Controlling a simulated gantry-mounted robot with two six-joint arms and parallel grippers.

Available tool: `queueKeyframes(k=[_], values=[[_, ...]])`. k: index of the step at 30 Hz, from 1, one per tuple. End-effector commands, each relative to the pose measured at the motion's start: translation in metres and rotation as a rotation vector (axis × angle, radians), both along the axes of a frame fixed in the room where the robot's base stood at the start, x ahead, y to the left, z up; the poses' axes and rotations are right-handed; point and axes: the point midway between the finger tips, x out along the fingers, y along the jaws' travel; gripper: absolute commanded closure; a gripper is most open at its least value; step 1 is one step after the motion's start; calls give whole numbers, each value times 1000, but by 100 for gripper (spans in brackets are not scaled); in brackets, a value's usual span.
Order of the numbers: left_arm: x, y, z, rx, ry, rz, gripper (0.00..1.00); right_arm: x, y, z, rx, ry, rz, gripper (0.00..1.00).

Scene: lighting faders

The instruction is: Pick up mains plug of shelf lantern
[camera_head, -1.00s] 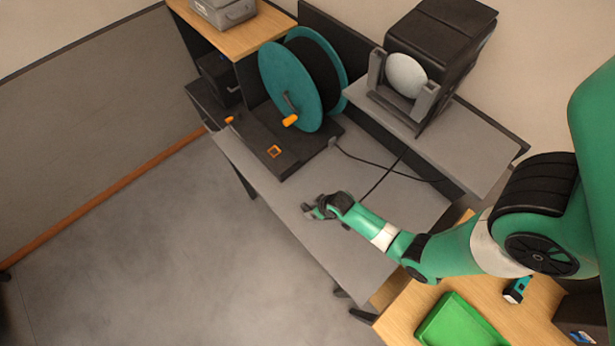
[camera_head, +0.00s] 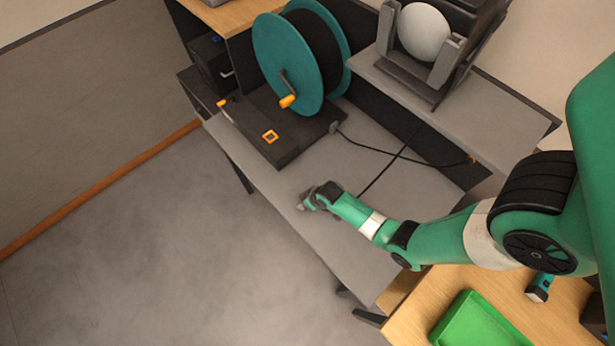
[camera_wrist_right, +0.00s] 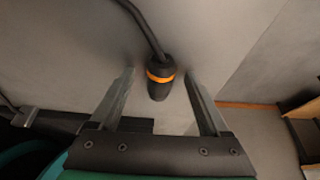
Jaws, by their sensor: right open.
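A mains plug (camera_wrist_right: 160,82), black with an orange ring, shows in the right wrist view with its dark cable (camera_wrist_right: 142,28) leading away at the top. It is between the two fingers of my right gripper (camera_wrist_right: 159,74), with a gap on each side. In the head view my right gripper (camera_head: 307,200) is low over the grey desk (camera_head: 335,247), and its hand hides the plug there. A pale globe lantern (camera_head: 424,32) stands on the raised grey shelf (camera_head: 480,105). I cannot trace the plug's cable to it. My left gripper is out of view.
A teal cable reel (camera_head: 287,65) with an orange handle stands on a dark base (camera_head: 300,143) behind the gripper. Dark cables (camera_head: 385,168) cross the desk. A green tray (camera_head: 478,325) and a small torch (camera_head: 539,287) are on the wooden table at the lower right.

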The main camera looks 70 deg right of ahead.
Motion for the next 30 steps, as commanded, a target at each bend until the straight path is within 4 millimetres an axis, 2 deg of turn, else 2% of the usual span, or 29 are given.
queueKeyframes(k=[4,17,26,30], values=[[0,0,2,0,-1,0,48,0,0,2,0,-1,0,22],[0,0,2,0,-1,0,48,0,0,2,0,-1,0,99],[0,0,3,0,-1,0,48,0,0,4,0,-1,0,100],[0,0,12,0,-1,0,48,0,0,12,-1,-2,0,100]])
